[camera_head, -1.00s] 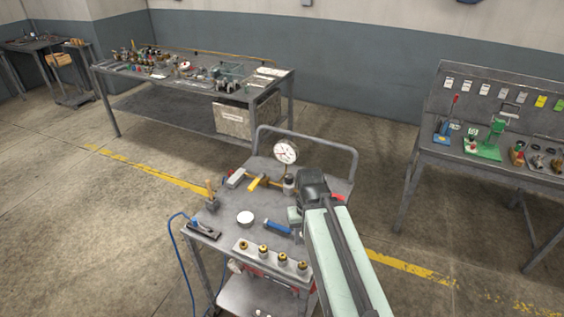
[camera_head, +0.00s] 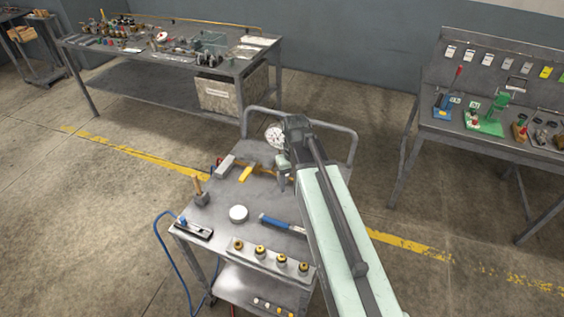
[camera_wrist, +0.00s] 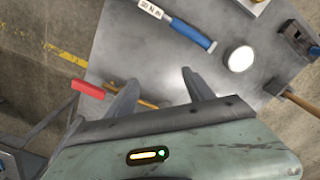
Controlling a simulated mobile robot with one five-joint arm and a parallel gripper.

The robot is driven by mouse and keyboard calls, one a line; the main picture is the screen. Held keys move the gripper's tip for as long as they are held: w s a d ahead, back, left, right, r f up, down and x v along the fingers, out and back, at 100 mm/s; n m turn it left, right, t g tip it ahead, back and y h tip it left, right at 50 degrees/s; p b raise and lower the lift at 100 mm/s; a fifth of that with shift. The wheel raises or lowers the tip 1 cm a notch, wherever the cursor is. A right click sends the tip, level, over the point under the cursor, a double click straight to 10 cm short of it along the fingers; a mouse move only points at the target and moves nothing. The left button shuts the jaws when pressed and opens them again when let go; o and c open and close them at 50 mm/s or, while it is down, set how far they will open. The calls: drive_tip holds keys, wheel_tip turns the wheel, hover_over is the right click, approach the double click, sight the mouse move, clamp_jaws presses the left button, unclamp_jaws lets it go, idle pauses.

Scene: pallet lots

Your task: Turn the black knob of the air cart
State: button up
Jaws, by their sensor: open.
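The air cart (camera_head: 258,196) stands in the middle of the head view, with a round white pressure gauge (camera_head: 273,134) near its rail. I cannot make out the black knob in either view; the area below the gauge is largely covered by my arm. My gripper (camera_head: 283,178) is over the gauge end of the cart top, pointing down. In the wrist view my gripper (camera_wrist: 160,82) shows two spread fingers with nothing held between them. A red handle (camera_wrist: 88,89) lies just left of the fingers in that view.
On the cart are a blue-handled tool (camera_head: 282,223), a white disc (camera_head: 238,213), a mallet (camera_head: 201,196), a yellow-handled tool (camera_head: 246,173) and a block with several brass fittings (camera_head: 262,252). A rail (camera_head: 353,145) bounds the far end. Workbenches stand behind left and at right.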

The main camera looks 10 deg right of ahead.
drive_tip(key=w+n, duration=0.1)
drive_tip(key=w, duration=0.4)
drive_tip(key=w+r+n, duration=0.1)
drive_tip(key=w, duration=0.5)
drive_tip(key=w+n+p, duration=0.1)
drive_tip(key=w, duration=0.5)
drive_tip(key=shift+r+n, duration=0.15)
drive_tip(key=shift+n, duration=0.25)
wheel_tip(320, 180, down, 8)
drive_tip(key=b, duration=0.8)
drive_tip(key=shift+s, duration=0.1)
drive_tip(key=shift+r, duration=0.1)
clamp_jaws()
drive_tip(key=m, duration=0.5)
drive_tip(key=shift+m, duration=0.4)
unclamp_jaws()
